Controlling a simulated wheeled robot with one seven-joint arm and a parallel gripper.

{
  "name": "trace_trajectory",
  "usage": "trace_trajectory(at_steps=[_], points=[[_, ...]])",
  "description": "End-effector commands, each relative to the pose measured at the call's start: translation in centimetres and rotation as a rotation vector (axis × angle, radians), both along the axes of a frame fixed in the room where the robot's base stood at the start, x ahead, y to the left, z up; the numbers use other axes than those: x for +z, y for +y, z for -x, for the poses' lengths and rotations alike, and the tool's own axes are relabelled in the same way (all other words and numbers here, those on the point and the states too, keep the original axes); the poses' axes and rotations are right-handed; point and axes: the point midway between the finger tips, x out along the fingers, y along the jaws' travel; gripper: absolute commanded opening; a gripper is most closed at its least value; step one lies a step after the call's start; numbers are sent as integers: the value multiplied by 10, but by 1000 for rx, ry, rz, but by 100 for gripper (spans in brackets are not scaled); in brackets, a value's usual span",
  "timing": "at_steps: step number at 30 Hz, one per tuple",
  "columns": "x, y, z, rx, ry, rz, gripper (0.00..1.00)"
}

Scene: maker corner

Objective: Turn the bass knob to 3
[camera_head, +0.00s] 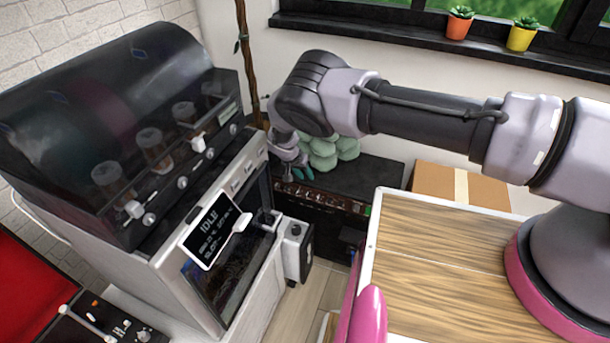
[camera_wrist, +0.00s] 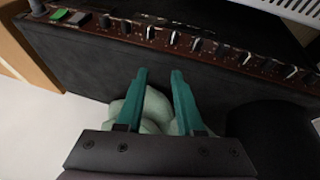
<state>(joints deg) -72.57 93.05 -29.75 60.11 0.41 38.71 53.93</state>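A dark amplifier (camera_head: 378,178) stands low behind the table in the head view, with a brown control panel (camera_head: 325,199) along its edge. In the wrist view the panel (camera_wrist: 215,42) runs across the top with a row of several knobs with pale pointer marks. The knob labels are too small to read, so I cannot tell which is the bass knob. My gripper (camera_wrist: 158,72) has teal fingers, apart and with nothing between their tips. The tips lie over the amplifier's dark top, short of the knob row. In the head view my gripper (camera_head: 303,172) is above the panel, partly hidden.
Pale green rounded shapes (camera_head: 335,150) sit by the amplifier, behind my gripper. A 3D printer (camera_head: 150,285) with a dark hood and a screen reading IDLE stands at left. A wooden-topped table (camera_head: 440,270) is at right, with a cardboard box (camera_head: 460,187) behind it.

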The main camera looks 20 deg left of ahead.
Motion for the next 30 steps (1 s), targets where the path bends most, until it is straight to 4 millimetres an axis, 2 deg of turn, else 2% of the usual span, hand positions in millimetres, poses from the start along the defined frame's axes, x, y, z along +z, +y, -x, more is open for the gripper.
trace_trajectory(at_steps=[7,11,17,23,26,30], points=[[-2,-4,0,-6,-4,-29,36],[-8,-15,2,-22,-16,-116,36],[-10,-33,23,-51,-38,-313,36],[-5,-37,42,-62,-48,-430,36],[-8,-37,42,-62,-50,-445,36],[-24,-34,35,-61,-50,-445,36]])
